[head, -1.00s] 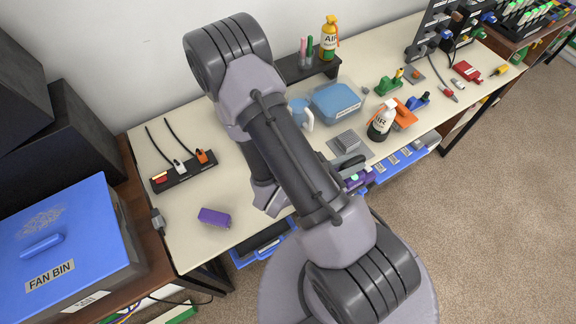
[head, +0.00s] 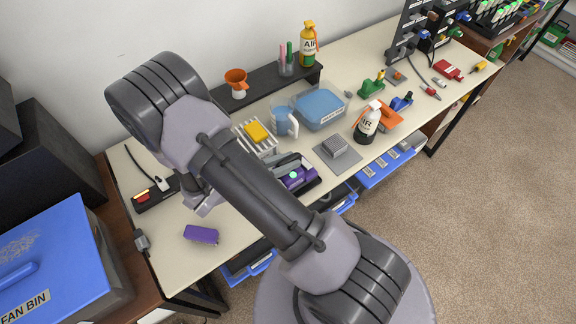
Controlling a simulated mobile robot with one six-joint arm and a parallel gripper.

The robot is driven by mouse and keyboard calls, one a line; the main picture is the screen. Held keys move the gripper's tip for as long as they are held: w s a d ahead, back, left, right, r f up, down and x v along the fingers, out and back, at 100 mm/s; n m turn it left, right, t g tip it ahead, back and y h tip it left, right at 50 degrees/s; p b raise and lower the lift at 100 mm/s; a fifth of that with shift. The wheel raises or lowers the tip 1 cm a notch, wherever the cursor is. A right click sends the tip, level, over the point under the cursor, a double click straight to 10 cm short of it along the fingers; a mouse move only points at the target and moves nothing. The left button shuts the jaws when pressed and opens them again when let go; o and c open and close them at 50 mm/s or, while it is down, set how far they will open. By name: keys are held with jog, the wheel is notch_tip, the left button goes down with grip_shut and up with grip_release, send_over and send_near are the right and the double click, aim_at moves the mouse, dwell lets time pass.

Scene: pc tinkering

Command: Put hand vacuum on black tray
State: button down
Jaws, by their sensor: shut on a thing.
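A purple hand vacuum (head: 295,178) with a green spot shows just right of my forearm. My gripper (head: 283,168) is shut on it, and my arm hides part of both. A black tray (head: 314,185) shows as a dark edge around and below the vacuum. The vacuum is over the tray; I cannot tell whether it touches it.
A grey ribbed block on a grey plate (head: 351,162) lies close to the right. A clear jug (head: 284,118), a blue box (head: 320,107) and a yellow sponge on a white rack (head: 256,132) stand behind. A purple block (head: 201,234) lies at front left.

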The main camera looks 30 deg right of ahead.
jog(key=shift+f, duration=0.85)
jog(key=shift+r, duration=0.1)
jog(key=c, duration=1.3)
grip_release()
